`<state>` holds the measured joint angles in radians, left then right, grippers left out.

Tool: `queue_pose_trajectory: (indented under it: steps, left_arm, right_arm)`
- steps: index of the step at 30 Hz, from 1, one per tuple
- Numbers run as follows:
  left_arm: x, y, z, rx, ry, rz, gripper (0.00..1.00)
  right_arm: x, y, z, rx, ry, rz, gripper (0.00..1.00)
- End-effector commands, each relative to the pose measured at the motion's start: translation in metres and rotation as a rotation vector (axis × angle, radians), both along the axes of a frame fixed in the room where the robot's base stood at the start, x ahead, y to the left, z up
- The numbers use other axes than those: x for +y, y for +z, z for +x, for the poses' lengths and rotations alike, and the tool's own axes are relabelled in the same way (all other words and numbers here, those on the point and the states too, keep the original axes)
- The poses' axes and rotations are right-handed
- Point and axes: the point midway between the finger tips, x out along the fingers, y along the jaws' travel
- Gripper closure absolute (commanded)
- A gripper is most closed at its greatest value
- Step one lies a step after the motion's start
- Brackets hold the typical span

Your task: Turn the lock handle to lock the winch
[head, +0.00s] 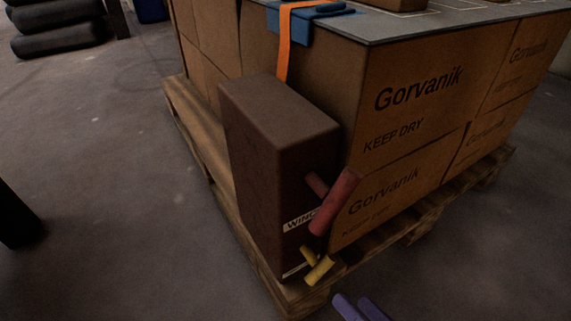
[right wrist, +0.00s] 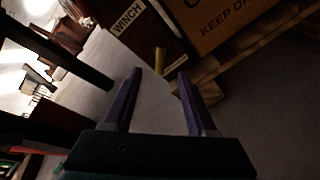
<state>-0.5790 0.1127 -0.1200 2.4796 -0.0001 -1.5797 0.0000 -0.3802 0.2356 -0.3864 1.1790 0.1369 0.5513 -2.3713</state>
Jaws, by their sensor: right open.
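The winch is a dark brown box (head: 265,150) with a white label, standing at the near corner of the loaded pallet. A red crank handle (head: 335,203) sticks out of its front face. Below it, near the box's foot, is a short yellow handle (head: 319,269), probably the lock handle, slanting down to the left. My right gripper (head: 352,300) shows its purple fingers at the bottom edge, below and right of the yellow handle. In the right wrist view its fingers are open and empty, with the yellow handle (right wrist: 160,60) just ahead of the gap, apart from them. My left gripper is not in view.
Cardboard boxes (head: 420,92) marked Gorvanik are stacked on a wooden pallet (head: 425,226) beside the winch. An orange strap (head: 284,45) runs down to the winch over a blue corner piece (head: 302,17). Floor in front and left is mostly clear; dark rolls (head: 58,28) lie far left.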

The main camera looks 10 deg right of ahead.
Motion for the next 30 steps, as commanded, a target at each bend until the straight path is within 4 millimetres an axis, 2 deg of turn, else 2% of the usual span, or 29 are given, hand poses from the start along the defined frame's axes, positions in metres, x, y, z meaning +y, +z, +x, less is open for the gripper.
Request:
queue_pose_trajectory:
  steps: [9, 15, 19, 27, 30]
  left_arm:
    - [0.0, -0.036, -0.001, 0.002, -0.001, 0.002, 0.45]
    - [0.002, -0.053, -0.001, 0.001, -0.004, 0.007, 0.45]
    - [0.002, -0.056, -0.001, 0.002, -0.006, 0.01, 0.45]
    - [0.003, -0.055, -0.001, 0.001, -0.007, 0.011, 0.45]
    - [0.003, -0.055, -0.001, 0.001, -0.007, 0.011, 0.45]
  right_arm:
    - [0.019, -0.019, 0.051, -0.005, 0.001, 0.003, 0.43]
    - [0.029, -0.025, 0.077, -0.003, 0.0, 0.003, 0.43]
    - [0.031, -0.025, 0.085, -0.001, 0.0, 0.004, 0.43]
    - [0.032, -0.024, 0.086, 0.002, 0.0, 0.003, 0.43]
    - [0.032, -0.024, 0.086, 0.001, -0.001, 0.003, 0.54]
